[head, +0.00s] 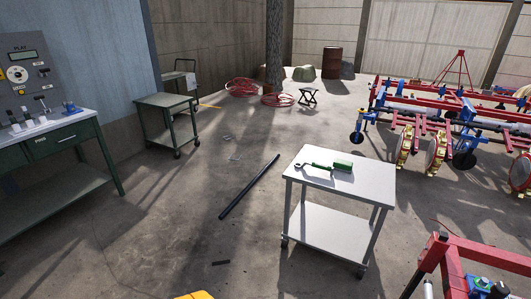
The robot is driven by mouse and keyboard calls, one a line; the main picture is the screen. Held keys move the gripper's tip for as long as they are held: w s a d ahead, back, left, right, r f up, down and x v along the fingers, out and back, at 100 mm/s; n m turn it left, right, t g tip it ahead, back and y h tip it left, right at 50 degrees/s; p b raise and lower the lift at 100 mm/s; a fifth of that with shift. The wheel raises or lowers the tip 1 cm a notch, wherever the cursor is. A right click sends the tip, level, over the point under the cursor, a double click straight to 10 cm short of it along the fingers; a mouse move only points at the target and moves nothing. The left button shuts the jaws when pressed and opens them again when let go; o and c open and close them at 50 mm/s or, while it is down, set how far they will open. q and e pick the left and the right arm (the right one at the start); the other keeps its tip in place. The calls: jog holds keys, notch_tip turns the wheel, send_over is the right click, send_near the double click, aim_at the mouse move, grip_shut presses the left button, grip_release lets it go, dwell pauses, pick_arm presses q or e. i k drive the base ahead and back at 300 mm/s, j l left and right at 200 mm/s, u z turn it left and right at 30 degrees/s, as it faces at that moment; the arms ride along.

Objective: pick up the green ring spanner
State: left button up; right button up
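The green ring spanner (318,166) appears to lie on the white top of a two-tier cart (370,187), right of the middle in the head view. A pale ring end shows at its left. A green block-like thing (343,166) lies at its right end; I cannot tell whether they touch. Neither of my grippers is in view.
A dark bar (250,186) lies on the floor left of the cart. A workbench (66,138) and a green trolley (166,101) stand at the left. Red-blue machinery (440,118) fills the right, with a red frame (486,256) near the front right. Open floor lies left of the cart.

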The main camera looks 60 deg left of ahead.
aim_at(324, 167)
jog(key=u, duration=1.5)
